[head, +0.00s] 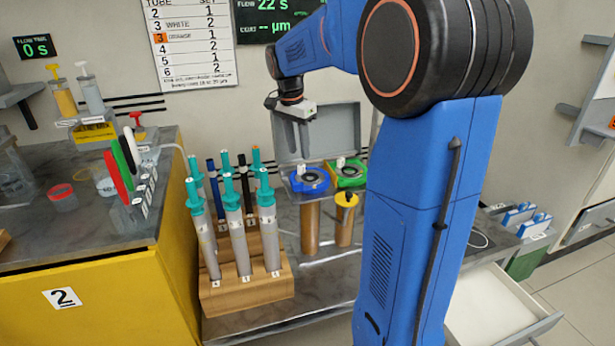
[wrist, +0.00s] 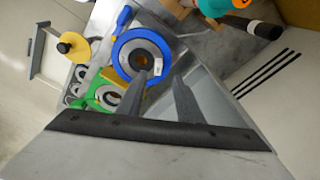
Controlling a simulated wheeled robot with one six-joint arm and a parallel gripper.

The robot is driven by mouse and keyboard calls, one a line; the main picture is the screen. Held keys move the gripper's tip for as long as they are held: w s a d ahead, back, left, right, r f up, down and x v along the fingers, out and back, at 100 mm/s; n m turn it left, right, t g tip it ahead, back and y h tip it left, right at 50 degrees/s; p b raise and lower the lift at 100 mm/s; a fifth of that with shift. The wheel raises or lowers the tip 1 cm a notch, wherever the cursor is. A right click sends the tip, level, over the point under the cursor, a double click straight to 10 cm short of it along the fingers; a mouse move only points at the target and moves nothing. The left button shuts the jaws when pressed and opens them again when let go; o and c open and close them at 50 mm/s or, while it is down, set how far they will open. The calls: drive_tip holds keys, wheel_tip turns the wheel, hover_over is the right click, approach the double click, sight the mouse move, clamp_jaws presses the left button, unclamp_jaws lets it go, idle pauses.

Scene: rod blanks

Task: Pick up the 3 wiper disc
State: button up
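I cannot tell for sure which thing is the 3 wiper disc, as small labels are unreadable. A blue ring-shaped piece (head: 321,182) with a dark centre and a white tag sits beside a green one (head: 352,181), both in front of the open grey case. In the wrist view the blue ring (wrist: 120,57) lies just beyond my fingertips, and the green one (wrist: 93,95) is to its lower left. My gripper (wrist: 160,78) is open and empty, its fingers apart. In the head view my gripper (head: 298,122) hangs above and behind the rings.
A wooden rack (head: 245,290) holds several teal-capped grey tubes left of the rings. Copper-coloured cylinders (head: 310,228) stand in front, one yellow-topped. Upright red (head: 117,178), green, black and white flat pieces stand on the left bench. An open drawer (head: 500,312) is at lower right.

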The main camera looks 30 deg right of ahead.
sight(301, 165)
drive_tip(key=shift+s+d+f, duration=0.1)
drive_tip(key=shift+d+f, duration=0.05)
drive_tip(key=shift+f, duration=1.25)
drive_tip(key=shift+s+d+f, duration=0.1)
drive_tip(key=shift+f, duration=1.25)
drive_tip(key=shift+c, duration=0.6)
clamp_jaws()
